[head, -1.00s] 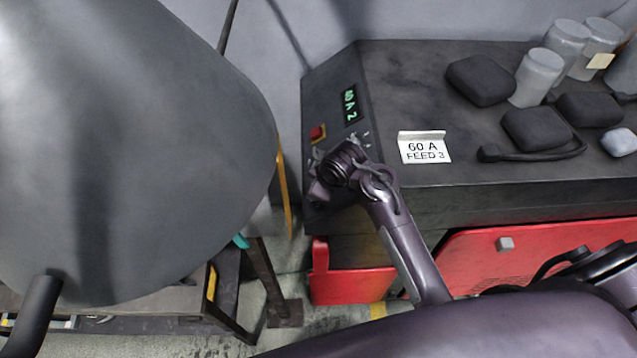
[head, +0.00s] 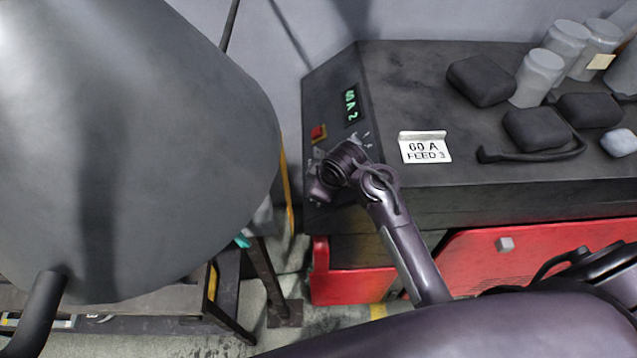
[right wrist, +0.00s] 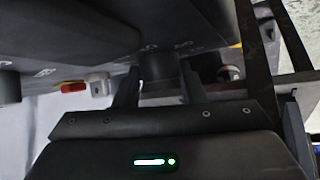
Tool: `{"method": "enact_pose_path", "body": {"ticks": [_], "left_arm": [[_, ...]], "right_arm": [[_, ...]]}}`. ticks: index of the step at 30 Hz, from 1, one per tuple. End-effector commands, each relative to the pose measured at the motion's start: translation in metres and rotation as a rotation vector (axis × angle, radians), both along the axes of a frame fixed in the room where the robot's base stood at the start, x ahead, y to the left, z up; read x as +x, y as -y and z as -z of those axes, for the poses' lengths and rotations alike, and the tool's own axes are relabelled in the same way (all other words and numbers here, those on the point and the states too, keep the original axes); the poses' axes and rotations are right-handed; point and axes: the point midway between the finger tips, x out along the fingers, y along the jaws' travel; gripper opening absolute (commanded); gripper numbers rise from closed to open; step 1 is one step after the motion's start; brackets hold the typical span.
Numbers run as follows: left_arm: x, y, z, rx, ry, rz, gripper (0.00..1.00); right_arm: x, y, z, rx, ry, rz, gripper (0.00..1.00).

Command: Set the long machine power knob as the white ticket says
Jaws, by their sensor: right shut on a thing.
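The long machine (head: 480,100) has a sloped panel at its left end. Its green display (head: 351,104) reads 60 A and 2. The white ticket (head: 425,148) on top reads "60 A FEED 3". My right gripper (head: 318,190) is at the lower part of the panel, and my wrist hides most of what it holds. In the right wrist view its two fingers stand on either side of a dark knob (right wrist: 160,72), shut on it. I cannot read which label belongs to this knob. Another dark round knob (right wrist: 9,86) shows at the left edge. My left gripper is out of view.
A red button (head: 318,132) sits on the panel above my right gripper. Dark pouches (head: 480,80) and grey-white jars (head: 538,77) stand on the machine top at the right. Red drawers (head: 540,258) are below. A metal-legged bench (head: 262,280) stands at the lower left.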

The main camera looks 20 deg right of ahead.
Motion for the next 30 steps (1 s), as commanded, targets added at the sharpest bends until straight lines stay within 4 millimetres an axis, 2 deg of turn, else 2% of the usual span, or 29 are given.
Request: {"method": "enact_pose_path", "body": {"ticks": [20, 21, 22, 30], "left_arm": [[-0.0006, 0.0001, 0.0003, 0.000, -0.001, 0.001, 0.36], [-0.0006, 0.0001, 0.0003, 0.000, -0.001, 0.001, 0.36], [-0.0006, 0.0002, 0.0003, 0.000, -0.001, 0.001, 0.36], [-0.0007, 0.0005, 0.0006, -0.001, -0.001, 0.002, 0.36]], "right_arm": [[-0.0022, 0.0001, 0.0034, -0.001, -0.009, 0.001, 0.14], [-0.0022, 0.0001, 0.0034, -0.001, -0.009, 0.001, 0.40], [-0.0022, 0.0001, 0.0034, -0.001, -0.009, 0.001, 0.44], [-0.0014, 0.0000, 0.0005, 0.000, -0.004, 0.000, 0.45]]}}
